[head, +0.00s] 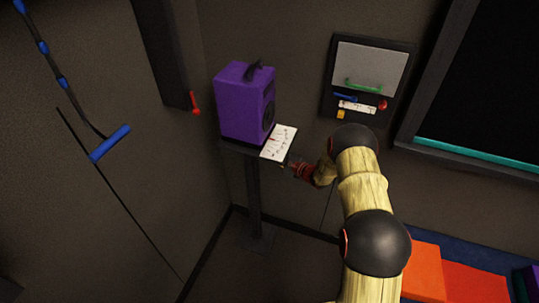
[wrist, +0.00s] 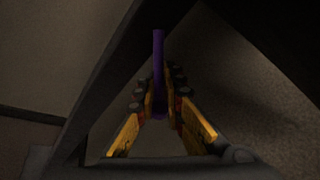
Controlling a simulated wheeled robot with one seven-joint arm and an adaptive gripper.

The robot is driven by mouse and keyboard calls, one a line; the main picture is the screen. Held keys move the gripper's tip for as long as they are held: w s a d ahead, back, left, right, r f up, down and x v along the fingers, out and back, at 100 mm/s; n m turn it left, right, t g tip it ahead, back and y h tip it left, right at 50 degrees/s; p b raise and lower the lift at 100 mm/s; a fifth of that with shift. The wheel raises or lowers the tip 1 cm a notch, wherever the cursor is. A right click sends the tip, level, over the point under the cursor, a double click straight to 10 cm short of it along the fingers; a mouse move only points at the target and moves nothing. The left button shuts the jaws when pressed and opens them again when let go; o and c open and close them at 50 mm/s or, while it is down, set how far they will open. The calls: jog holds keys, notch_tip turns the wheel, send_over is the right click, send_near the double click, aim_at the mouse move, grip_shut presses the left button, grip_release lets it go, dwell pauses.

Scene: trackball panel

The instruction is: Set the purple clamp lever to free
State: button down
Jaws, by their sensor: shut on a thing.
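A thin purple bar, the clamp lever (wrist: 158,60), stands upright in the middle of the wrist view. My gripper (wrist: 161,95) has its yellow-and-dark fingers on both sides of the lever and is shut on it. In the head view my gripper (head: 291,167) is at the right side of the small stand (head: 254,195), just below a white marked plate (head: 279,143). The lever cannot be made out in the head view. Its free and locked marks do not show.
A purple box with a dark handle (head: 243,100) sits on the stand. A wall panel (head: 366,80) with a green handle is behind my arm. A red lever (head: 195,103) and a blue handle (head: 110,143) are at the left. Floor left of the stand is clear.

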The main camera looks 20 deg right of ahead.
jog(key=shift+w+d+r, duration=0.2)
jog(key=shift+r, duration=0.15)
jog(key=c, duration=2.2)
grip_release()
jog(key=shift+f, duration=0.1)
jog(key=shift+o, duration=1.4)
jog(key=shift+s+a+f, duration=0.1)
jog(key=shift+s+f, duration=0.05)
jog(key=v, duration=1.2)
jog(key=shift+c, duration=0.4)
